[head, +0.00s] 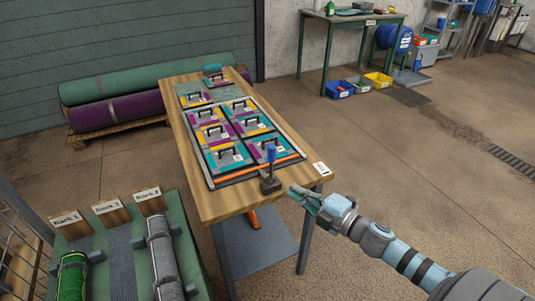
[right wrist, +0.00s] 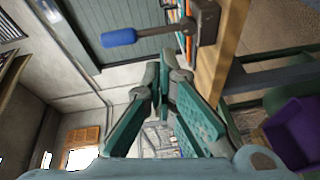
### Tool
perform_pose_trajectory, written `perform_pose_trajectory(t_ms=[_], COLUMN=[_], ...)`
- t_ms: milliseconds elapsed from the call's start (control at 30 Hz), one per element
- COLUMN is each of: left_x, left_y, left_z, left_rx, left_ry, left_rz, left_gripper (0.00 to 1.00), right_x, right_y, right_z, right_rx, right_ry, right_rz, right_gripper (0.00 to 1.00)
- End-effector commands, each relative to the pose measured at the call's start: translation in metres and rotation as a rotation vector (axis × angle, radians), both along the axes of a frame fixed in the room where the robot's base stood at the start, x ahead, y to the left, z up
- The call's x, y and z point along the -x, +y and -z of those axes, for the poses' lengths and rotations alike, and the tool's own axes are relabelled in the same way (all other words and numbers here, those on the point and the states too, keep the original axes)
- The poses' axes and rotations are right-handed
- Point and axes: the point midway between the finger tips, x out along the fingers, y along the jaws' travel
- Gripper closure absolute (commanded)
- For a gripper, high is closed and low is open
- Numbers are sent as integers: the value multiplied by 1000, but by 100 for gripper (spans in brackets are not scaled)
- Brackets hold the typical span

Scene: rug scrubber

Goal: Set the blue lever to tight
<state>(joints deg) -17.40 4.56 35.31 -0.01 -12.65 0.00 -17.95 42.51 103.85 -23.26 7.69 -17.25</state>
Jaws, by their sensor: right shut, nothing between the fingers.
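The blue lever (head: 271,154) stands roughly upright on a dark base (head: 270,184) at the near right corner of the wooden table (head: 231,205). In the right wrist view its blue handle (right wrist: 119,38) points left from the grey base (right wrist: 205,20), because that view is rolled. My right gripper (head: 297,195) is shut and empty, just right of the lever base and beside the table edge, apart from the lever. Its teal fingers (right wrist: 165,62) come together below the lever in the right wrist view. My left gripper is not in view.
A white label (head: 321,169) lies at the table corner; its text is too small to read. Several coloured panels with black handles (head: 224,155) fill the tabletop behind the lever. A rack with rolled rugs (head: 164,262) stands at lower left.

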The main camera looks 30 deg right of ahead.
Motion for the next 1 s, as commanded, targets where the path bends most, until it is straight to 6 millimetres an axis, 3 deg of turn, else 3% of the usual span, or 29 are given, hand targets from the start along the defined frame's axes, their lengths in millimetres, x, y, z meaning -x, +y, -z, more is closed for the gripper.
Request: perform_pose_trajectory(t_ms=[33,100,200,367,500,633,767,833,1000], left_x=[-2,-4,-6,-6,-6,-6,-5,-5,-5], left_y=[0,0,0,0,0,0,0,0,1], left_z=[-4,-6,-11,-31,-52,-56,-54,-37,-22], left_rx=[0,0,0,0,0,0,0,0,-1], left_ry=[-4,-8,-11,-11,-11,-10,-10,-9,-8], left_rz=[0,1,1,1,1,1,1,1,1], left_gripper=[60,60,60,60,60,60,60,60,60], right_x=[1,4,3,-13,-39,-64,-89,-88,-89], right_y=[17,35,43,49,62,75,86,69,49], right_z=[-29,-51,-62,-66,-66,-62,-59,-51,-52], right_rx=[52,99,117,111,108,108,110,120,117], right_ry=[-57,-112,-140,-142,-134,-132,-131,-129,-130], right_rz=[-69,-134,-158,-154,-154,-157,-158,-158,-158], right_gripper=[100,100,100,100,100,100,100,100,100])
